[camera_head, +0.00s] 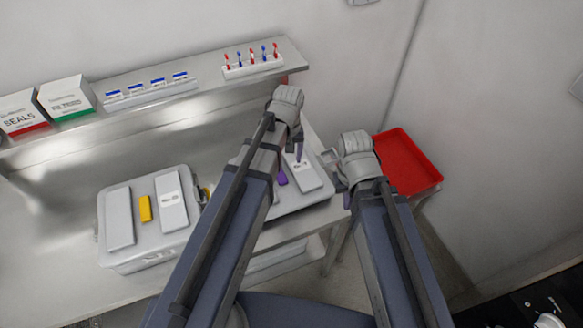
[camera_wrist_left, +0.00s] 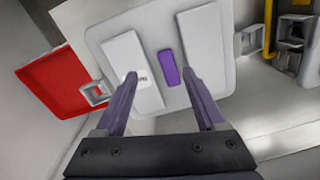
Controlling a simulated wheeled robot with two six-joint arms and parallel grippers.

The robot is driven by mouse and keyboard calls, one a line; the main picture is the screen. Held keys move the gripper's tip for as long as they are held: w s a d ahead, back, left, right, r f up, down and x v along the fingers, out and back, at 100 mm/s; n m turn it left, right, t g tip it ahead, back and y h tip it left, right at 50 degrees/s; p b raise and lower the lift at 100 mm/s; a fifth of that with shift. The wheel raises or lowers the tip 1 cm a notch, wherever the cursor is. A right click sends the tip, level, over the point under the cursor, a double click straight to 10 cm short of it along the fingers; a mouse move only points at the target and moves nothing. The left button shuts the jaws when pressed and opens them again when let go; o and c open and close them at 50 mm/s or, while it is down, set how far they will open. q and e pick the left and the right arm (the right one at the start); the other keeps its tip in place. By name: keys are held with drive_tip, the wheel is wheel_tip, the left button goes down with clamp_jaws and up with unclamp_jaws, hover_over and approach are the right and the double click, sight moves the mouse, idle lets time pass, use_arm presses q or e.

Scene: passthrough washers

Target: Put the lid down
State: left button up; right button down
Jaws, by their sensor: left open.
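A light-grey lid (camera_head: 316,199) with two pale raised bars and a purple block (camera_head: 281,177) between them lies flat on the bench's right part, partly hidden by my left arm. The left wrist view shows the lid (camera_wrist_left: 227,75) and the purple block (camera_wrist_left: 169,67) more fully. My left gripper (camera_wrist_left: 155,78) is open over the lid, with its fingers apart on either side of the purple block; contact cannot be told. My right gripper (camera_head: 346,170) is by the lid's right edge; its fingers are mostly hidden.
A similar grey case (camera_head: 118,262) with a yellow block stands to the left. A red tray (camera_head: 417,173) is at the right. A shelf (camera_head: 215,86) with boxes and small racks runs behind. Metal latches (camera_wrist_left: 97,93) stick out at the lid's sides.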

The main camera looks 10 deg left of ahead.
use_arm(q)
drive_tip(key=s+d+m+y, duration=0.1)
drive_tip(key=s+d+m, duration=0.6)
drive_tip(key=s, duration=0.5)
drive_tip(key=shift+d+m, duration=0.15)
drive_tip(key=shift+m, duration=0.35)
drive_tip(key=shift+r, duration=0.1)
